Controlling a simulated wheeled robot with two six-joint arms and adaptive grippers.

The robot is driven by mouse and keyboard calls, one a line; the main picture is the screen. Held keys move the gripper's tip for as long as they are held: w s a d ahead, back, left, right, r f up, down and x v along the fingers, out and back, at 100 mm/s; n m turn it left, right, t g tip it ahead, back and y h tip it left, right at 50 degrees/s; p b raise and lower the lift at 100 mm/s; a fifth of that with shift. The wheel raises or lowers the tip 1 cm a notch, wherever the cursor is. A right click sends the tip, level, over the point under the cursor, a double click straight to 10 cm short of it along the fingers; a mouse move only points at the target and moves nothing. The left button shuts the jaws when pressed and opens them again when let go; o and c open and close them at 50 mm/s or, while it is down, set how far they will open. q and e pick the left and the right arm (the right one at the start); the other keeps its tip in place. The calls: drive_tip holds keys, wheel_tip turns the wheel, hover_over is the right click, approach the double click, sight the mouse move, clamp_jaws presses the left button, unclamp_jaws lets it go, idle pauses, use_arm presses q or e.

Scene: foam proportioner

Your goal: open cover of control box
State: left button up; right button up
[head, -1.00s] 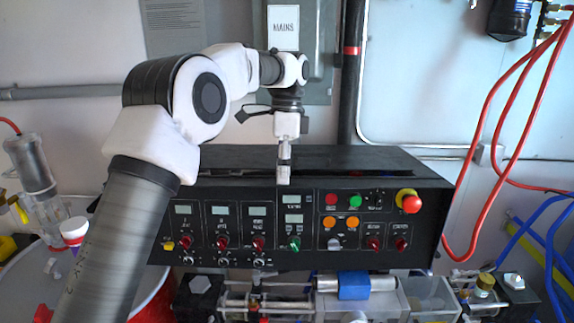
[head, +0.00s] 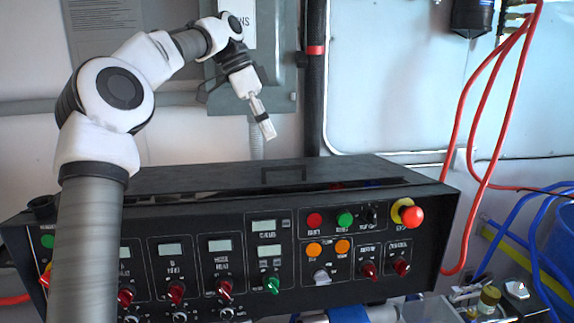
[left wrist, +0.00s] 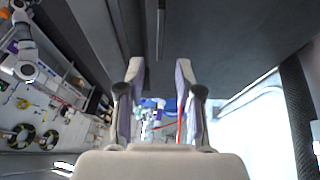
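The control box (head: 330,235) is a long black case with displays, knobs and buttons on its sloping front, in the lower half of the head view. Its flat black cover (head: 225,180) lies on top, with a rectangular handle outline (head: 283,175). A narrow gap with red and blue bits inside shows along the cover's front right edge. My left gripper (head: 267,130) is above and behind the cover, tilted down to the right, clear of it. In the left wrist view its two fingers (left wrist: 158,80) are apart with nothing between them. My right gripper is not in view.
A grey mains box (head: 240,80) is on the wall behind the left gripper. A dark vertical pipe (head: 314,90) runs beside it. Red hoses (head: 470,110) hang at the right. A red emergency knob (head: 412,216) sticks out of the panel's right end.

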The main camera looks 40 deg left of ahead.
use_arm(q)
drive_tip(key=x, duration=0.7)
drive_tip(key=shift+f, duration=0.25)
clamp_jaws()
